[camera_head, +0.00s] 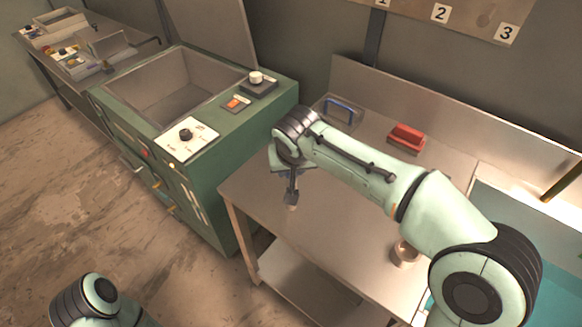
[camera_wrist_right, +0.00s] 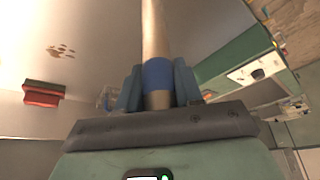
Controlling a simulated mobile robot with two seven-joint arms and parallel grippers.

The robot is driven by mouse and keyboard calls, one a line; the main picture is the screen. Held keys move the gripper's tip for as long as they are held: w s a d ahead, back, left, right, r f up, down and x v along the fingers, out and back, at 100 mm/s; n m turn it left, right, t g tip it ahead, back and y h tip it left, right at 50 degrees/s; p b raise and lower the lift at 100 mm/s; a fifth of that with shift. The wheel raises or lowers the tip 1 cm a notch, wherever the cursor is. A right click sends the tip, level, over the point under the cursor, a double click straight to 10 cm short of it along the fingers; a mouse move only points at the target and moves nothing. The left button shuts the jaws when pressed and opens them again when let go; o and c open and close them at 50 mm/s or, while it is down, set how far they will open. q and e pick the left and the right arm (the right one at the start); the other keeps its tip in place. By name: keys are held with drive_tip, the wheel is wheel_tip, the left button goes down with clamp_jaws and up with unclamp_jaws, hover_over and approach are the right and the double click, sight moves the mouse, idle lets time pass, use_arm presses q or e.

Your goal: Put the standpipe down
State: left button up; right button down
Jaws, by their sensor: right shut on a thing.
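The standpipe (camera_wrist_right: 155,30) is a pale tube with a blue band (camera_wrist_right: 158,72) and a metal collar, seen in the right wrist view. My right gripper (camera_wrist_right: 158,88) is shut on it at the band, one dark blue finger on each side. In the head view my right gripper (camera_head: 290,185) is over the left part of the metal table (camera_head: 330,205), and the arm and wrist hide most of the pipe. I cannot tell whether the pipe touches the table. Only a link of my left arm shows at the bottom left; its gripper is out of view.
A red block (camera_head: 407,137), a blue-handled item (camera_head: 341,106) and a brown cup-like piece (camera_head: 404,254) stand on the table. The green chamber (camera_head: 215,150) with its lid up is at the left. A numbered board (camera_head: 455,15) hangs behind. The table's middle looks clear.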

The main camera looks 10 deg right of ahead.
drive_tip(key=shift+f, duration=0.1)
drive_tip(key=c, duration=0.7)
unclamp_jaws()
drive_tip(key=shift+c, duration=0.2)
drive_tip(key=p+v, duration=0.1)
drive_tip(key=v, duration=1.1)
